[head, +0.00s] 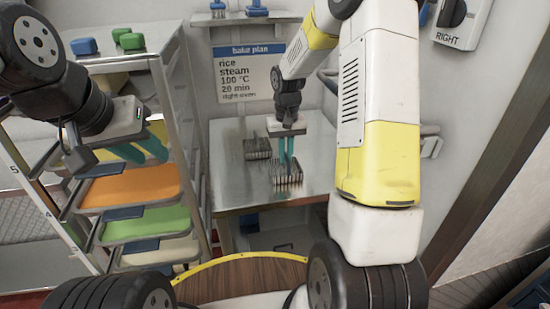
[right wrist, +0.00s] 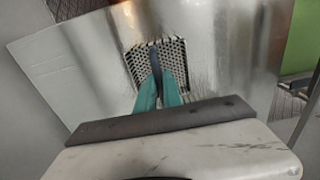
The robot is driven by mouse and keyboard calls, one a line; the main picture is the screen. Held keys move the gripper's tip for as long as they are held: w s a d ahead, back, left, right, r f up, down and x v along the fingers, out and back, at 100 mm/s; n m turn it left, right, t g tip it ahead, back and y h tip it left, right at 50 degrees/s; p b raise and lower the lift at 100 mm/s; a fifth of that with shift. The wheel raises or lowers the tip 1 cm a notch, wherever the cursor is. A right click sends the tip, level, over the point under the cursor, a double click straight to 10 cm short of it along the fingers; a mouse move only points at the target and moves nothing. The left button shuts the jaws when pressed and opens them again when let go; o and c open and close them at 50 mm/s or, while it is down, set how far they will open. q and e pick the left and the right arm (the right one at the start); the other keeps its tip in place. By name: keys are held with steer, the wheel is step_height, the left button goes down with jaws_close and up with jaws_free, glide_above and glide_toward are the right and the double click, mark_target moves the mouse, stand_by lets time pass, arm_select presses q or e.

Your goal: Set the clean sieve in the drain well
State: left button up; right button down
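A perforated metal sieve (head: 288,178) is at the front part of the steel table. It also shows in the right wrist view (right wrist: 175,62), with a dark upright strip, seemingly its handle, in its middle. My right gripper (head: 287,172) is above it, fingers pointing down. In the right wrist view its teal fingers (right wrist: 158,85) are close together around the dark strip. A dark mesh piece (head: 257,148) is farther back on the table; I cannot tell whether it is the drain well or another sieve. My left gripper (head: 142,152) is open and empty in front of the rack.
The steel table (head: 312,140) has bare room around the sieve. A rack at left holds an orange tray (head: 130,187), a green tray (head: 145,224) and others. Blue and green blocks (head: 130,41) lie on top of it. A bake plan sign (head: 250,72) hangs behind.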

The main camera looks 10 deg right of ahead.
mark_target(286, 156)
steer(key=shift+r, duration=2.5)
